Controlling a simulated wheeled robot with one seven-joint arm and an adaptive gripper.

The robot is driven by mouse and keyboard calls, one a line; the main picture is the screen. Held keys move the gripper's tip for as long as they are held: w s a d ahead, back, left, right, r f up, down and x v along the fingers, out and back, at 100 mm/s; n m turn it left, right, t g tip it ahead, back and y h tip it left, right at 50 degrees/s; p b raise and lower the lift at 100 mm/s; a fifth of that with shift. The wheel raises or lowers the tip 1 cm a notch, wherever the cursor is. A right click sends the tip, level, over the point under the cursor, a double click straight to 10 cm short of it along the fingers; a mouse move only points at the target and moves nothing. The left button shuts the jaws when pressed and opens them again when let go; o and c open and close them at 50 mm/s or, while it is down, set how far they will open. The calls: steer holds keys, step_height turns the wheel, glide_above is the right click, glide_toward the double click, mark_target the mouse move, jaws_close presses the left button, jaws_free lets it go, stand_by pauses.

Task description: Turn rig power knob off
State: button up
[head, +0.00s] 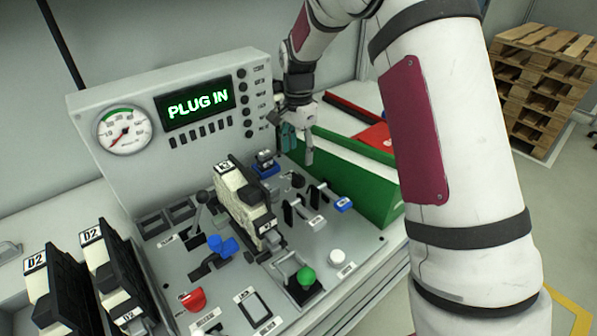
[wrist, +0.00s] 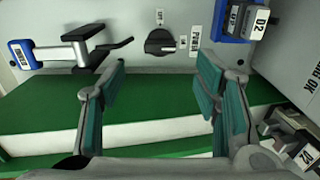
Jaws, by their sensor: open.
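The black rotary power knob (wrist: 160,42) sits on the grey panel in the wrist view, with a POWER label beside it. Its pointer lies roughly sideways in that view. In the head view it appears as a small dark round knob (head: 297,181) near the panel's back right. My gripper (wrist: 163,80) is open and empty. Its teal-padded fingers lie to either side of the knob in the wrist view, apart from it. In the head view my gripper (head: 298,146) hangs above the panel's back edge, close to the knob.
A lever with a blue end (wrist: 20,54) and a blue holder with a D2 part (wrist: 235,22) flank the knob. A green box (head: 345,175) stands along the panel's right side. The upright console's display (head: 197,104) reads PLUG IN. A green button (head: 306,276) is near the front.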

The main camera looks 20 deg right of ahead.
mark_target(299, 174)
step_height(299, 174, down, 8)
stand_by(0.4)
steer(key=c, duration=1.1)
